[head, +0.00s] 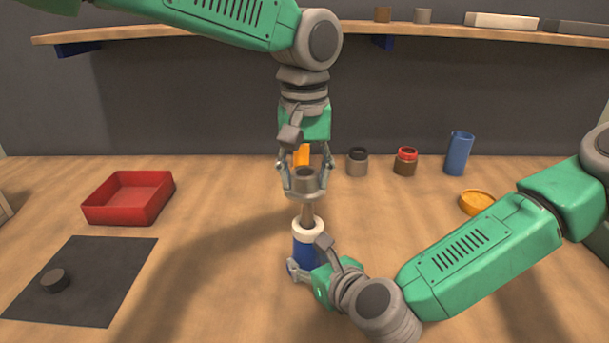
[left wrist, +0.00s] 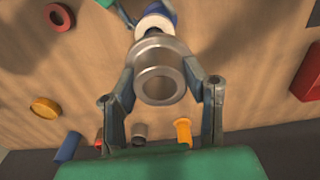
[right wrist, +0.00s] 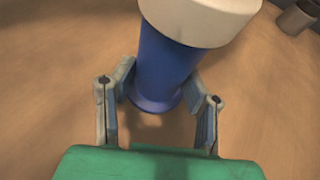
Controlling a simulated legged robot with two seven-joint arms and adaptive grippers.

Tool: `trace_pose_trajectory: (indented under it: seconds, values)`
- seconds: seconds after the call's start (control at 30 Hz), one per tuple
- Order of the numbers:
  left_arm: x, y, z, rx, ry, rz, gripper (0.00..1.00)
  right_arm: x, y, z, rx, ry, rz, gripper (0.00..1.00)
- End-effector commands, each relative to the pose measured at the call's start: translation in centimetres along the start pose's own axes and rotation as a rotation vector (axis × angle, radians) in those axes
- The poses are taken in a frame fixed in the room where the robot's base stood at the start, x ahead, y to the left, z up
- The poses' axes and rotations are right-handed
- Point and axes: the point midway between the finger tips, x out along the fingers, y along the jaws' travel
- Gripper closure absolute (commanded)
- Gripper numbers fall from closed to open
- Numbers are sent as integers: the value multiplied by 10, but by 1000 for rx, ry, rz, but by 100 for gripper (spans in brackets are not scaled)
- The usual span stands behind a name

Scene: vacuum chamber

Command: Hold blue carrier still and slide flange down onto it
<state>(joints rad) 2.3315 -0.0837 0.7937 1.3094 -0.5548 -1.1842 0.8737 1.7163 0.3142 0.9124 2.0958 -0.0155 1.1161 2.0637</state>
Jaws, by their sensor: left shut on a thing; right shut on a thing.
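The flange (head: 305,181) is a grey metal piece with a wide rim and a hollow top. My left gripper (head: 304,178) is shut on it; the left wrist view shows the flange (left wrist: 161,72) between the fingers. A narrower grey-brown stem (head: 307,213) runs from under the flange to the white collar of the blue carrier (head: 305,252). I cannot tell to which part the stem belongs. The carrier stands upright on the table. My right gripper (head: 308,266) is shut on its blue body, also seen in the right wrist view (right wrist: 160,70).
An orange piece (head: 302,154), a grey jar (head: 357,161), a red-topped jar (head: 405,162) and a blue cup (head: 459,153) stand behind. A yellow dish (head: 478,202) is right. A red tray (head: 130,200) and a black mat (head: 95,270) with a dark puck (head: 54,281) are left.

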Motion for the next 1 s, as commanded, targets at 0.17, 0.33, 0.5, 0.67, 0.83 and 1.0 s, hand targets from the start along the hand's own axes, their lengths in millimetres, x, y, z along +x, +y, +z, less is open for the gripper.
trace_pose_trajectory:
  seconds: [0.17,0.33,0.5,0.67,0.83,1.0]
  values:
    - [20,1,10,10,-34,-18,100,0,6,4,-2,-11,14,86]
    - [17,2,12,10,-34,-17,100,0,6,4,-2,-11,15,86]
    - [14,4,14,11,-34,-17,100,0,6,3,-2,-10,15,86]
    - [12,5,16,11,-34,-15,100,0,6,3,-2,-8,14,86]
    - [9,6,18,11,-34,-15,100,1,6,2,-2,-6,13,86]
    - [8,6,19,11,-34,-14,100,1,6,1,-2,-3,11,86]
